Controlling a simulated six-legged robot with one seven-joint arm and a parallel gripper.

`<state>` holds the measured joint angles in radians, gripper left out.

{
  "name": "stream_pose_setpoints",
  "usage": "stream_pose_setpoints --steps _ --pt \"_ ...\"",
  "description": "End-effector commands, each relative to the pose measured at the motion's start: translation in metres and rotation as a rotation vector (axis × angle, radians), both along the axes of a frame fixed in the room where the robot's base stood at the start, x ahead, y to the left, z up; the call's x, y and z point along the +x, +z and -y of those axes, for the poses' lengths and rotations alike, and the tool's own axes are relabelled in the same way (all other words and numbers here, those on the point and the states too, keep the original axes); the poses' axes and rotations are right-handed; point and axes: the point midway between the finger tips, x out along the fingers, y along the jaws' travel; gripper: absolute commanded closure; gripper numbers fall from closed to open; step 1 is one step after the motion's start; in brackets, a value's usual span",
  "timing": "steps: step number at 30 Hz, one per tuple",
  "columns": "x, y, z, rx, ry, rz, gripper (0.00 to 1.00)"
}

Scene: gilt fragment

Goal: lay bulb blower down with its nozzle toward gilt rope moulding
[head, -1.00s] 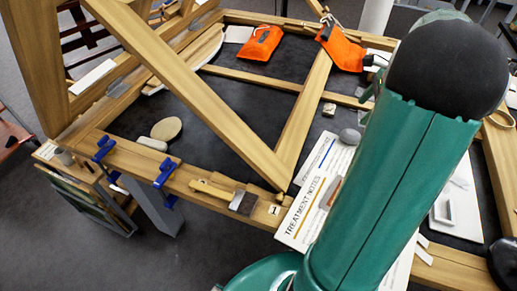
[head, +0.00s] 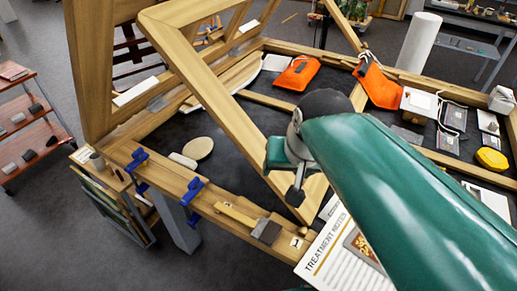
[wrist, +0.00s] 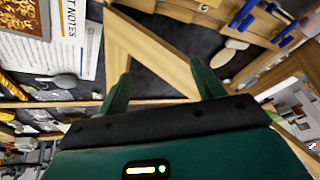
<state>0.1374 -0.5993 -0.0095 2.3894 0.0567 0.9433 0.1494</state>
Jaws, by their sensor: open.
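A grey rounded object with a thin end (wrist: 58,79), which looks like the bulb blower, lies at the left of the wrist view beside the printed notes. Its thin end seems to point left in that view. In the head view my arm hides it. A narrow gold-coloured strip (wrist: 12,88) at the left edge of the wrist view may be the gilt rope moulding, but I cannot tell for sure. My gripper (wrist: 162,86) is open and empty, its green fingers spread above the wooden frame, apart from the grey object. It also shows in the head view (head: 292,178).
Slanting wooden frame bars (head: 220,100) stand over the dark table surface. Blue clamps (head: 184,199) and a wooden-handled brush (head: 250,223) are along the front rail. Treatment notes (head: 325,262) lie right of it. Orange pouches (head: 297,73) and a yellow object (head: 491,160) lie farther back.

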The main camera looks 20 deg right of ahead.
Motion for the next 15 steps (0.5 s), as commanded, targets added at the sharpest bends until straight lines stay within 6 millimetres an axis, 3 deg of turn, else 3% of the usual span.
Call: stream_pose_setpoints --steps 1,6,15 --pt "-0.009 -0.001 -0.012 -0.031 0.078 0.023 0.33" --pt "-0.026 -0.006 -0.031 -0.115 0.254 0.069 0.33" --pt "-0.03 -0.008 -0.035 -0.135 0.293 0.078 0.33"
